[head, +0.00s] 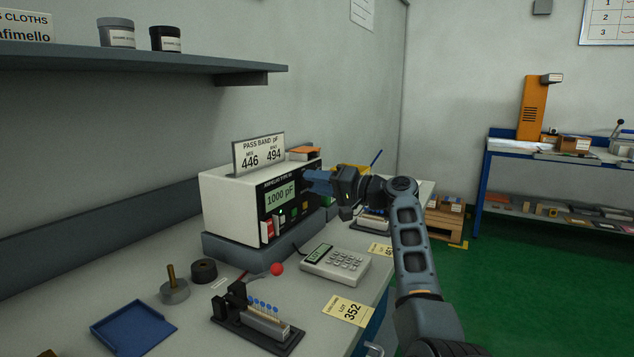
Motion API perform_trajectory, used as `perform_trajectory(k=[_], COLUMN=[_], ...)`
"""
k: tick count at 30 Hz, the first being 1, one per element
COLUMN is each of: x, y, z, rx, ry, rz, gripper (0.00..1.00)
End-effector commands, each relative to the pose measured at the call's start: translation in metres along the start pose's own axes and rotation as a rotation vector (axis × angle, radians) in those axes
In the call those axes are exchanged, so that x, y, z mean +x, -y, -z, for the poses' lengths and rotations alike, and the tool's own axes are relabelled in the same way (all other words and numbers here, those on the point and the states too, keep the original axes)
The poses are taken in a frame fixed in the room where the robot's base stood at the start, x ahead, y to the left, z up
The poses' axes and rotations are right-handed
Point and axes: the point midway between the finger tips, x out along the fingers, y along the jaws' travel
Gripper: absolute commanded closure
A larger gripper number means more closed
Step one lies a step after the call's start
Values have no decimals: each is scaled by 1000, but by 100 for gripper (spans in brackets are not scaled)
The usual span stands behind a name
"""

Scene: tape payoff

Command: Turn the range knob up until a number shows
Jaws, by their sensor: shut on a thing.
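The white meter (228,205) stands on the bench on a dark base. Its lit green display (280,196) reads "1000 pF". Below the display are a red switch (267,229) and small green and white buttons (293,213). My gripper (312,183) reaches in from the right, its blue-grey fingers shut at the right part of the meter's black front panel. The range knob is hidden behind the fingers, which are shut on it.
A "PASS BAND pF" sign (259,154) showing 446 and 494 stands on the meter.

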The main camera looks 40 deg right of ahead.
Motion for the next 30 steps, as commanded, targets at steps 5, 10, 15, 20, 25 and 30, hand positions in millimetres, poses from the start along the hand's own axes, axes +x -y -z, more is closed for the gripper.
perform_trajectory(k=[5, 10, 15, 20, 25, 30], x=[-1, -1, 0, 0, -10, -37], y=[-1, -1, 0, 0, -1, -2], z=[1, 1, 0, 0, 1, 1], rx=[0, -1, -1, -1, -2, -2], ry=[-2, -2, -1, -1, -3, -4], rz=[-2, -2, -1, -1, -1, -2], gripper=[98, 56, 43, 43, 43, 43])
